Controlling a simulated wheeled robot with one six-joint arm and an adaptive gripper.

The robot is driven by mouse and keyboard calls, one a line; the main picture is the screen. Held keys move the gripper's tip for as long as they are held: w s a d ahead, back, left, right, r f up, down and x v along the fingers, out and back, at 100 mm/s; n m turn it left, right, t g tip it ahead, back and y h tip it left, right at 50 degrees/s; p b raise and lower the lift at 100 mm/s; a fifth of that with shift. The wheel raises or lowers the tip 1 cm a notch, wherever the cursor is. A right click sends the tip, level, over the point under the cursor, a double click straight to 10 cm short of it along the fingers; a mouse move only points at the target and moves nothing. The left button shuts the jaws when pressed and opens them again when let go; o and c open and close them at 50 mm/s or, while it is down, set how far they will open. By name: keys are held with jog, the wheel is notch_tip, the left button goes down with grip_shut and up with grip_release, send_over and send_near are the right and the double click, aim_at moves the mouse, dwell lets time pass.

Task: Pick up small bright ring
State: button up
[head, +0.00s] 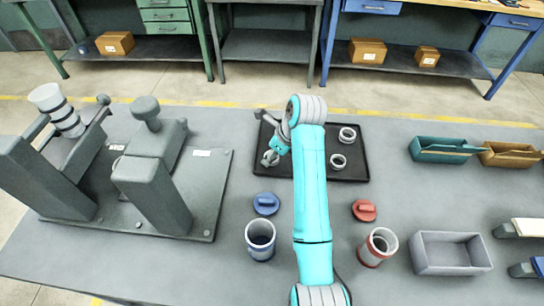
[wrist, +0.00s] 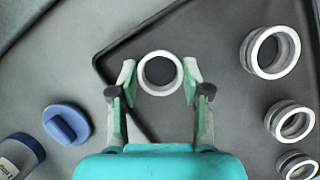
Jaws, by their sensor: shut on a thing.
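A small bright ring (wrist: 143,73) is between the two fingertips of my gripper (wrist: 160,78), which is shut on it. The ring's open centre faces the wrist camera. In the head view my gripper (head: 271,157) is over the left part of the black tray (head: 358,173), with the held ring small and partly covered by the fingers. I cannot tell whether the ring is clear of the tray. Other rings stand on the tray to the right: a larger one (wrist: 251,50), a middle one (wrist: 274,120) and one at the lower edge (wrist: 287,163) of the wrist view.
A blue knobbed cap (head: 266,203) and blue cup (head: 260,240) stand in front of the tray. A red cap (head: 364,210), red-banded cup (head: 378,247) and grey bin (head: 450,253) are to the right. A grey grinder fixture (head: 150,180) fills the left.

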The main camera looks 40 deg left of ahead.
jog(key=shift+r, duration=0.1)
notch_tip(320, 180, up, 10)
dwell(0.4)
jog(key=shift+s, duration=0.1)
